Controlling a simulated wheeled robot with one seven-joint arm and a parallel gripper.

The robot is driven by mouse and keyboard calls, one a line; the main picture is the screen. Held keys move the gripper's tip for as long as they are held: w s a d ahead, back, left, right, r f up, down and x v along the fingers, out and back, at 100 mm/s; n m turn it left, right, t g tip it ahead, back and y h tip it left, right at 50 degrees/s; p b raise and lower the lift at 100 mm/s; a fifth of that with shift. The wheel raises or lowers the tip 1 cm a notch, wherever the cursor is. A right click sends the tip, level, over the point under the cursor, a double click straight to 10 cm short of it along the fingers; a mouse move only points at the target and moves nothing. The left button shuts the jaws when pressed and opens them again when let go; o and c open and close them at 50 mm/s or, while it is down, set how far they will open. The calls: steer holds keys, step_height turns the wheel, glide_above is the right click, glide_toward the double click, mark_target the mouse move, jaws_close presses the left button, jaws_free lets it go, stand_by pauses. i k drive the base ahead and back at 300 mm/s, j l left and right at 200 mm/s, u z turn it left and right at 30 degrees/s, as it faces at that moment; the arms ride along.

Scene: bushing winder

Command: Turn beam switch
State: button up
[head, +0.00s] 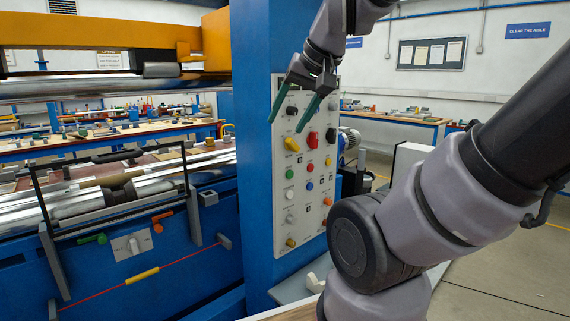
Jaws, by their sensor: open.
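A light control panel (304,190) is on the side of the blue column. It carries several coloured buttons and knobs. A yellow turning handle (292,145), a red knob (313,139) and a black knob (331,135) sit in its upper part. Its labels are too small to read, so I cannot tell which control is the beam switch. A plate with a grey rotary switch (132,245) is also on the blue machine front. My gripper (286,127) is open and empty, in front of the panel's top, with green fingers pointing down, just above the yellow handle. Contact cannot be judged.
The blue column (257,150) stands left of the panel. A hinged dark frame (110,190) is over the machine's rollers. A green handle (93,239), an orange handle (162,217) and a red cord with a yellow grip (142,275) are on the front. Open floor (490,270) lies at right.

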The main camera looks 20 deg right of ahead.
mark_target(290, 144)
steer(key=i+l, duration=0.1)
steer(key=l, duration=0.25)
steer(key=i+l, duration=0.15)
steer(key=l, duration=0.2)
steer(key=i+l+u, duration=0.1)
steer(key=l, duration=0.25)
steer(key=i+l, duration=0.1)
steer(key=l, duration=0.25)
steer(key=i+l, duration=0.15)
steer(key=l, duration=0.25)
steer(key=k+j, duration=0.45)
steer(key=k, duration=0.3)
